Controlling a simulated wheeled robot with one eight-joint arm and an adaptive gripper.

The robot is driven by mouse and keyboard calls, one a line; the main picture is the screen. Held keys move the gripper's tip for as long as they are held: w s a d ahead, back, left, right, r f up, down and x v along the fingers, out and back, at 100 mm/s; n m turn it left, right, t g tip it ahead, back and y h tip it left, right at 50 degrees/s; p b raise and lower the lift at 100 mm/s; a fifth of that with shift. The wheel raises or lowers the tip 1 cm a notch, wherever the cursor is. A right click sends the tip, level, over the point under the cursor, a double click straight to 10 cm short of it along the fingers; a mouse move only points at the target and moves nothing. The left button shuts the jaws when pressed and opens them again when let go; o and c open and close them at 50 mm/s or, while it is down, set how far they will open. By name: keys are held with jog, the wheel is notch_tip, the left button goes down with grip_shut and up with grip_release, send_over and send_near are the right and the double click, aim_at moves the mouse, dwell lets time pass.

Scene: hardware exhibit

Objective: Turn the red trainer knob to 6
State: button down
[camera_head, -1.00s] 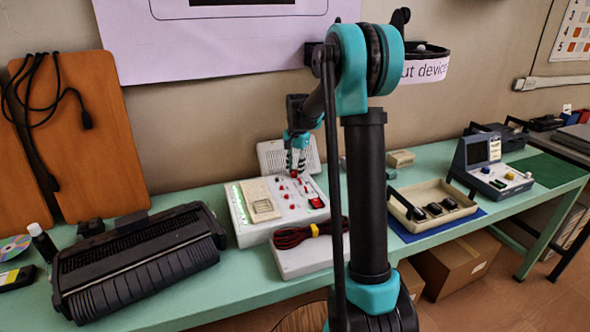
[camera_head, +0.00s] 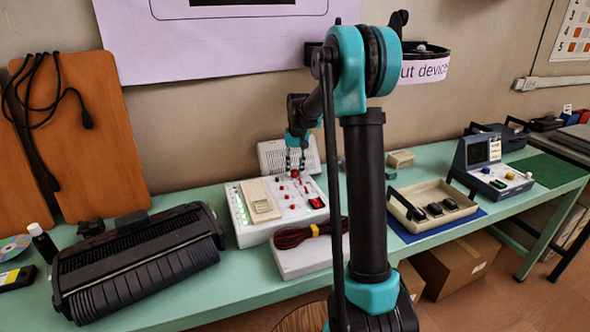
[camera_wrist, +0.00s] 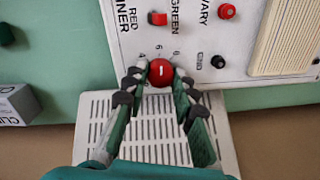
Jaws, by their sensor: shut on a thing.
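The red trainer knob (camera_wrist: 160,72) is a round red knob with a short white mark on its face, on the white trainer panel (camera_wrist: 200,80). Small numbers are printed around it; a 6 shows above it in the wrist view, and the others are hard to read. My gripper (camera_wrist: 159,80) has its two fingers on either side of the knob, shut on it. In the head view my gripper (camera_head: 296,168) comes down over the knob at the back of the trainer. Which number the mark points at I cannot tell.
A red switch (camera_wrist: 158,18), a red button (camera_wrist: 227,11) and a beige module (camera_wrist: 285,38) share the panel. A slotted light grey unit (camera_wrist: 90,120) lies beyond the trainer edge. A bundle of cables (camera_head: 293,236) lies in front. A large black device (camera_head: 140,262) stands left.

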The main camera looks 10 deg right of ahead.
aim_at(297, 171)
jog(key=shift+n, duration=0.4)
jog(key=c, duration=1.2)
grip_release()
jog(key=shift+r, duration=0.1)
jog(key=r, duration=1.2)
jog(key=shift+d, duration=0.3)
jog(key=shift+f, duration=0.1)
